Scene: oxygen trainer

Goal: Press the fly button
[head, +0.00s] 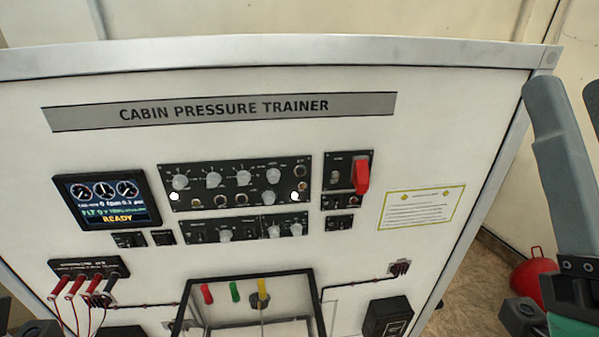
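The upright white panel of the cabin pressure trainer (450,130) fills the view. It carries a large black control panel (205,178) with knobs and two bright white round spots, a smaller strip (245,230) below it, and a switch panel with a red guard (362,176). The labels are too small to read, so I cannot tell which control is the fly button. A display (107,200) reads "READY". Part of my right gripper (546,318) shows at the lower right, apart from the panel. Dark parts of my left gripper (36,328) show at the lower left corner; its fingertips are unclear.
A black-framed box (315,300) with red, green and yellow pieces is at the bottom middle. Red plugs with cables (75,286) are at the lower left. A black box (388,318) sits lower right. A red ball (534,275) lies on the floor beyond the panel.

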